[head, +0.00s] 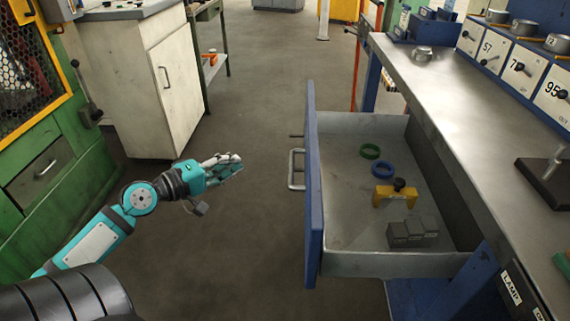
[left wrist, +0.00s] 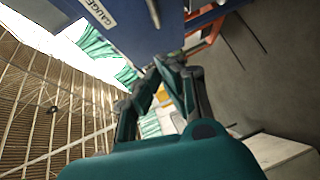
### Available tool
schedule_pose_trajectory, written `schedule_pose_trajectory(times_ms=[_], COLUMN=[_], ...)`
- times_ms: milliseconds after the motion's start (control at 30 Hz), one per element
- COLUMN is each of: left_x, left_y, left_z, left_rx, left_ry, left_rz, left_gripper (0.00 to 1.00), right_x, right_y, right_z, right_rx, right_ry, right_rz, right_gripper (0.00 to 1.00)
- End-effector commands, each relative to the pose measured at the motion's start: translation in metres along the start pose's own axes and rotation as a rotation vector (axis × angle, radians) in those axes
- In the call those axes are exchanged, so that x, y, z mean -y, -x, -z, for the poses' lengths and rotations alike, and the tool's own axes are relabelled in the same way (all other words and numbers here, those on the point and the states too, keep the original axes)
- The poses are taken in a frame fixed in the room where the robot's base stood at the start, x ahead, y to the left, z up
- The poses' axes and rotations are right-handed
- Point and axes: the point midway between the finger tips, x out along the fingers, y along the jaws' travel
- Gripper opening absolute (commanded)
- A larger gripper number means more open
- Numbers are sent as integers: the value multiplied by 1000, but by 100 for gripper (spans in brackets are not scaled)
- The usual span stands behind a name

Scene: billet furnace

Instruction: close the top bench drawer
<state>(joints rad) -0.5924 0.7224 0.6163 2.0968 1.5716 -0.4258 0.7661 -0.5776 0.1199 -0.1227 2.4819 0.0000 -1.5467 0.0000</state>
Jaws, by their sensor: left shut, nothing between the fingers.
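The top bench drawer (head: 340,245) stands pulled out from the bench in the head view, its blue front facing left. A metal bar handle (head: 295,170) sits on that front. Inside lie a green ring, a blue ring, a yellow clamp-like piece and grey blocks. My left gripper (head: 238,162) is shut and empty, a short way left of the handle and apart from it. In the left wrist view its fingers (left wrist: 175,65) come together near a blue panel labelled GAUGE (left wrist: 115,20). My right gripper is not in view.
The bench top (head: 440,85) runs along the right, with numbered boxes (head: 530,75) behind. A white cabinet (head: 160,85) and green machine (head: 70,170) stand on the left. The floor (head: 255,90) between them is clear.

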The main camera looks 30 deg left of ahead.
Motion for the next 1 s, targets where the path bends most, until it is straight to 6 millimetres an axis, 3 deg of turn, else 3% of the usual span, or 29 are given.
schedule_pose_trajectory(times_ms=[533,767,1000], left_x=[-2,0,1], left_y=[-94,-115,-121], left_z=[2,-22,-27], left_rx=[-3,-2,-3], left_ry=[-4,-1,-3], left_rz=[-2,0,2], left_gripper=[0,0,0], right_x=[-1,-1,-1], right_y=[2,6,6], right_z=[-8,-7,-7], right_rx=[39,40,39], right_ry=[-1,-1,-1], right_rz=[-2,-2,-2], right_gripper=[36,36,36])
